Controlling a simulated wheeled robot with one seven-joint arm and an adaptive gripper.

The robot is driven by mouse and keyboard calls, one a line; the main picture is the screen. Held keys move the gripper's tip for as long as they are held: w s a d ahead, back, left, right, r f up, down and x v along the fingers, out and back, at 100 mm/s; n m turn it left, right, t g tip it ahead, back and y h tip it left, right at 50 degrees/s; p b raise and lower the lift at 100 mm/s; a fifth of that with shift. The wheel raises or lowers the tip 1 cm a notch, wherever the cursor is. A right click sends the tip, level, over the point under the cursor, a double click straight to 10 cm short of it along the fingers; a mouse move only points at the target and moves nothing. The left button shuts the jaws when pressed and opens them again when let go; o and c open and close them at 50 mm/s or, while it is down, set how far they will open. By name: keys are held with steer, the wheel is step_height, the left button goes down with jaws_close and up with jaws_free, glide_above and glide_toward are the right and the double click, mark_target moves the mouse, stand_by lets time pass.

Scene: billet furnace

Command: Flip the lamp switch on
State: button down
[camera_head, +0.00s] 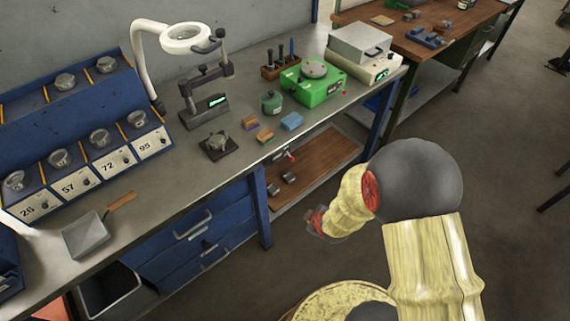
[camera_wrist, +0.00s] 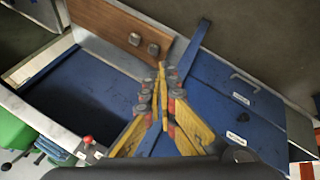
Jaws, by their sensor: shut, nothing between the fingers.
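The lamp (camera_head: 187,38) is a white ring on a curved white arm at the back of the bench. A small red-tipped lever (camera_head: 291,156) sits on a light plate at the bench's front edge. It also shows at the lower left of the wrist view (camera_wrist: 87,140). I cannot tell for sure that it is the lamp's switch. My gripper (camera_wrist: 166,75) is shut and empty, its yellow fingers together. In the head view my gripper (camera_head: 320,226) hangs in front of the bench, below and right of the lever, apart from it.
Blue drawers (camera_head: 192,228) and a wooden lower shelf (camera_head: 325,163) with small metal pieces lie under the bench. A green device (camera_head: 313,88), a grey instrument stand (camera_head: 205,95) and small coloured blocks stand on top. The floor in front of the bench is clear.

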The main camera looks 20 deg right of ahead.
steer(key=w+a+r+n+t+y, duration=0.1)
steer(key=w+a+r+n+t, duration=0.1)
steer(key=w+r+n+t, duration=0.6)
step_height(320, 180, up, 2)
steer(key=shift+w+a+r+n+t+y, duration=0.2)
steer(key=shift+w+a+n+t+y, duration=0.15)
steer(key=shift+w+n, duration=0.6)
steer(key=shift+a, duration=0.1)
steer(key=d+b+x, duration=0.1)
steer(key=b+x, duration=0.1)
steer(key=x, duration=0.7)
steer(key=shift+w+a+f+b, duration=0.15)
steer(key=shift+w+a+b, duration=0.15)
steer(key=shift+w+a, duration=0.15)
